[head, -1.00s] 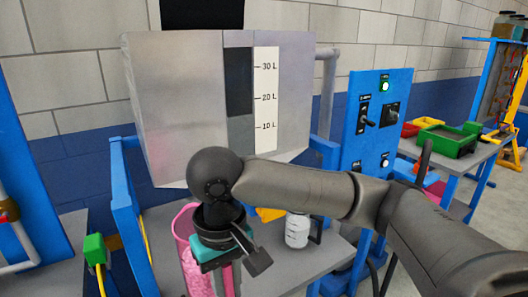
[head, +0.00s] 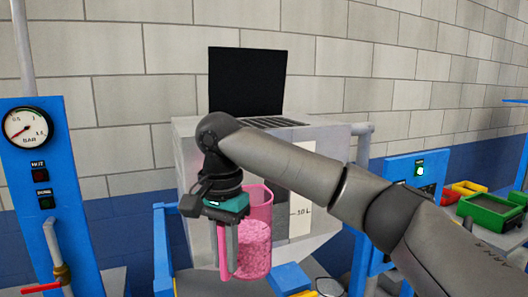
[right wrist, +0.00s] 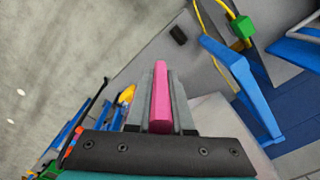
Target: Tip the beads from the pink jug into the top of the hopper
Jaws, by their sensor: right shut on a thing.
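The pink see-through jug (head: 256,245) is upright in the head view, with pink beads filling its lower part. My right gripper (head: 229,268) points down and is shut on the jug's handle, left of its body. In the right wrist view the pink handle (right wrist: 161,95) sits between the two grey fingers. The grey hopper (head: 195,150) stands behind the jug and arm. Its top shows a dark slotted area (head: 275,122), with a black panel (head: 248,82) standing up behind it. The jug is lower than the hopper top and covers part of its front. My left gripper is not in view.
A blue panel with a gauge (head: 27,127) stands at the left. A blue control panel (head: 400,180) with a green light is at the right. A green bin (head: 490,211) lies beyond it. A blue item (head: 291,278) lies below the jug. My right forearm crosses the hopper's front.

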